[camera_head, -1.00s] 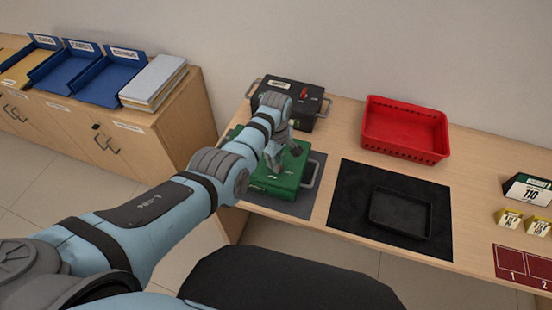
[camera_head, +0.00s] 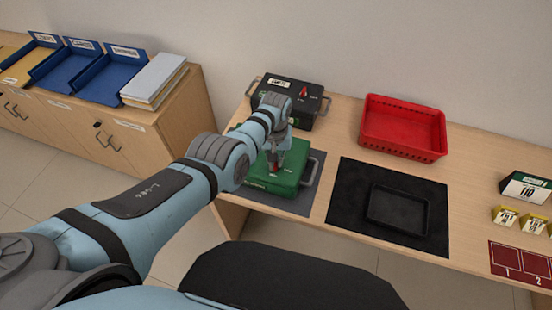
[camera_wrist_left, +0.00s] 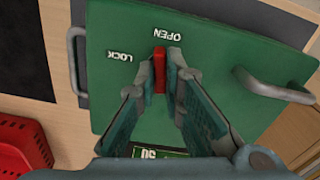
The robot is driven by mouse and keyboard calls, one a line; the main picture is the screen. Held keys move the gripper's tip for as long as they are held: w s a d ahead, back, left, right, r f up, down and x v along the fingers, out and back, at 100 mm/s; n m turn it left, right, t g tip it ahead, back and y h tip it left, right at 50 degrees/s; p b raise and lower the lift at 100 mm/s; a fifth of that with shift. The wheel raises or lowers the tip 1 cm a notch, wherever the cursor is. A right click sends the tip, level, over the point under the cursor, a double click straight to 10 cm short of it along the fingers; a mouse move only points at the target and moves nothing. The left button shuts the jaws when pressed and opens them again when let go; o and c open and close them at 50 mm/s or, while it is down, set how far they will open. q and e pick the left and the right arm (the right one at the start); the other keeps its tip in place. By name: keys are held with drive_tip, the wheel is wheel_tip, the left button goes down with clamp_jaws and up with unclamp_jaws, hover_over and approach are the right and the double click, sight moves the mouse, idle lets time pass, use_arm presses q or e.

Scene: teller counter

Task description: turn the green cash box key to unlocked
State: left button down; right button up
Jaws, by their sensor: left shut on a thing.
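The green cash box (camera_head: 285,181) sits on a dark mat on the counter; it fills much of the left wrist view (camera_wrist_left: 245,48). Its red key (camera_wrist_left: 159,66) stands on the lid, with OPEN and LOCK printed beside it, and lies in line with the OPEN word. My left gripper (camera_head: 274,163) is above the lid, shut on the red key; its two fingers (camera_wrist_left: 160,85) press the key from both sides in the left wrist view. The fingers hide the lower part of the key. My right gripper is not in view.
A black cash box (camera_head: 300,118) with a red key stands behind the green one. A red basket (camera_head: 403,150) and a black tray (camera_head: 397,232) on a black mat (camera_head: 345,210) are to the right. Blue trays (camera_head: 68,72) and white binders (camera_head: 153,98) sit on the left cabinet.

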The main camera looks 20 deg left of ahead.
use_arm(q)
drive_tip(key=shift+m, duration=1.2)
drive_tip(key=c, duration=1.7)
unclamp_jaws()
wheel_tip(320, 180, up, 12)
drive_tip(key=shift+f, duration=0.1)
